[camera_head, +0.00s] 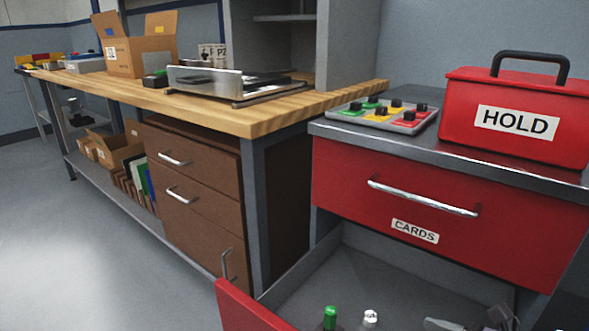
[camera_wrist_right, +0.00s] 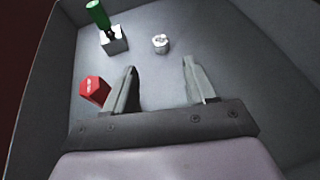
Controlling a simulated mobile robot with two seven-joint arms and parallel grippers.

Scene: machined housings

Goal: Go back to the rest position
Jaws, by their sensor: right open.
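My right gripper (camera_wrist_right: 160,66) is open in the right wrist view, with nothing between its two fingers. It is inside or just over an open grey-lined drawer (camera_wrist_right: 240,50). In the head view, grey parts that look like its fingers (camera_head: 468,324) show at the bottom edge, low in the open drawer. My left gripper is not in view.
The drawer holds a green-topped part (camera_wrist_right: 97,14), a small white round part (camera_wrist_right: 160,43) and a red block (camera_wrist_right: 95,90) left of the fingers. Drawer walls surround the gripper. Above are the shut CARDS drawer (camera_head: 340,190) and the red HOLD box (camera_head: 515,145).

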